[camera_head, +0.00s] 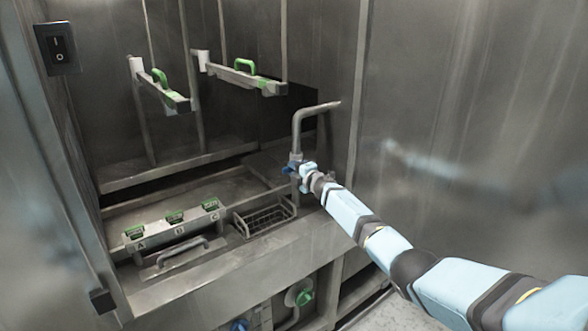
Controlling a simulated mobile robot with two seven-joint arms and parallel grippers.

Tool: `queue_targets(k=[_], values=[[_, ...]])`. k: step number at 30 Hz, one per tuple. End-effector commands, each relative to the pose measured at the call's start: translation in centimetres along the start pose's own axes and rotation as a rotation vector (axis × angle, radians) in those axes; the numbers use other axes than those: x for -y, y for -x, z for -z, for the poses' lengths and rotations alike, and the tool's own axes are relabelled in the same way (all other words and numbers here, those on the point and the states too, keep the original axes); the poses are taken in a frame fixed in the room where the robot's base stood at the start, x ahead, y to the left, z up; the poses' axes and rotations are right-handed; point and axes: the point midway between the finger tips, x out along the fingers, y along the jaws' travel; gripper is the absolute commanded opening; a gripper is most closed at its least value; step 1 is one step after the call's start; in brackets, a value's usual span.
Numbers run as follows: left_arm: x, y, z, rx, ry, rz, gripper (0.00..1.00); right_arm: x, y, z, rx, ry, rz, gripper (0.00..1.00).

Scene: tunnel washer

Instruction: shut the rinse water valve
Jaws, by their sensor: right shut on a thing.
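A grey bent pipe (297,128) rises at the right of the wash bay and turns over to the right at its top. A valve with a small blue handle (287,170) sits at its foot; I take it as the rinse water valve. My right gripper (296,172) reaches in from the lower right and is shut at this valve. The fingers are small and partly hide the valve, so the exact handle angle is hard to tell. My left gripper is not in view.
Labelled green parts A, B, C (175,218) and a grey handle (182,250) lie left of a wire basket (264,216). Below are green (304,297) and blue (240,325) knobs. A switch (58,48) is upper left.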

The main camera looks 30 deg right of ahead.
Motion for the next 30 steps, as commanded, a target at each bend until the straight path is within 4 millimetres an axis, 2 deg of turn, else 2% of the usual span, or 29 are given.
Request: queue_targets(k=[14,15,17,18,26,30], values=[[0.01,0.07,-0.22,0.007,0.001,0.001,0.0,0.01,-0.01,0.11,-0.002,-0.019,0.0,0.0],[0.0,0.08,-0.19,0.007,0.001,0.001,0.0,0.0,-0.01,0.11,-0.002,-0.019,0.0,0.32],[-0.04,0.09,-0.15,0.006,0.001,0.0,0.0,-0.01,-0.01,0.1,-0.002,-0.018,0.0,0.46],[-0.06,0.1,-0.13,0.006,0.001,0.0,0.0,-0.02,-0.01,0.08,-0.001,-0.017,0.0,0.49],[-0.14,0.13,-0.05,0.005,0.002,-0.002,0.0,-0.06,0.05,0.01,-0.001,-0.014,0.0,0.49],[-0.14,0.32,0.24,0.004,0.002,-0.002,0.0,-0.07,0.82,-0.12,0.001,-0.012,0.001,0.49]])
